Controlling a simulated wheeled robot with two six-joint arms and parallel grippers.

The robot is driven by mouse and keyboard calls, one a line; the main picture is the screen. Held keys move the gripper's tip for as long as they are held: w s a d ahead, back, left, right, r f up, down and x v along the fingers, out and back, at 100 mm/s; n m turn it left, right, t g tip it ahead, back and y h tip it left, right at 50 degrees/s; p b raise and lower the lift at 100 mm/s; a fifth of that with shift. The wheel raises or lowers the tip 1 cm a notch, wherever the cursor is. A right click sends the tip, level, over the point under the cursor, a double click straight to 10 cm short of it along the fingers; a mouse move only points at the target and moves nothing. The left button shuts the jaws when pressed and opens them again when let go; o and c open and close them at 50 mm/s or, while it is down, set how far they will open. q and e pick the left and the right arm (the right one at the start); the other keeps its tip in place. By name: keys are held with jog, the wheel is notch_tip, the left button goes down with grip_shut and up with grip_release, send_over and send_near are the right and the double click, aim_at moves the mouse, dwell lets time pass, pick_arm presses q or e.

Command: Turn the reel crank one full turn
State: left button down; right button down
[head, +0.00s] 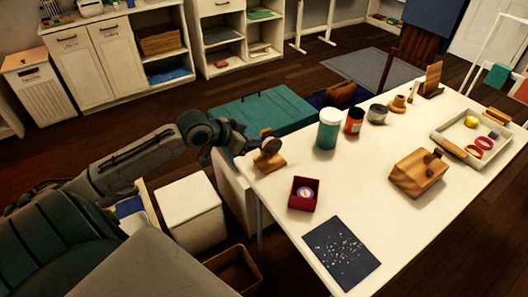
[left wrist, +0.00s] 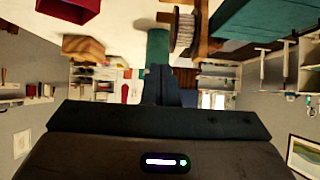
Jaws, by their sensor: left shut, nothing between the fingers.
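The small wooden reel (head: 268,158) stands on the near left corner of the white table (head: 300,240). In the left wrist view the reel (left wrist: 184,32) shows at the top, with a pale wound middle between wooden ends. I cannot clearly make out its crank. My left gripper (head: 250,145) comes in from the left and is right beside the reel at the table's edge. In the left wrist view its fingers (left wrist: 161,80) are together with nothing between them. I cannot tell whether they touch the reel. My right gripper is not in view.
A green jar (head: 328,132), an orange can (head: 354,122) and a grey tin (head: 377,114) stand behind the reel. A red box (head: 304,195) and a dark speckled mat (head: 341,252) lie nearer. A wooden box (head: 418,175) and a tray (head: 447,133) are farther right.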

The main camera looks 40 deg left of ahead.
aim_at(272, 147)
pick_arm(q)
jog(key=w+d+f, duration=0.1)
jog(key=w+f, duration=0.2)
jog(key=f, duration=0.3)
jog(key=shift+w+d+f+p, duration=0.15)
jog(key=shift+d+p, duration=0.1)
jog(key=shift+p, duration=0.1)
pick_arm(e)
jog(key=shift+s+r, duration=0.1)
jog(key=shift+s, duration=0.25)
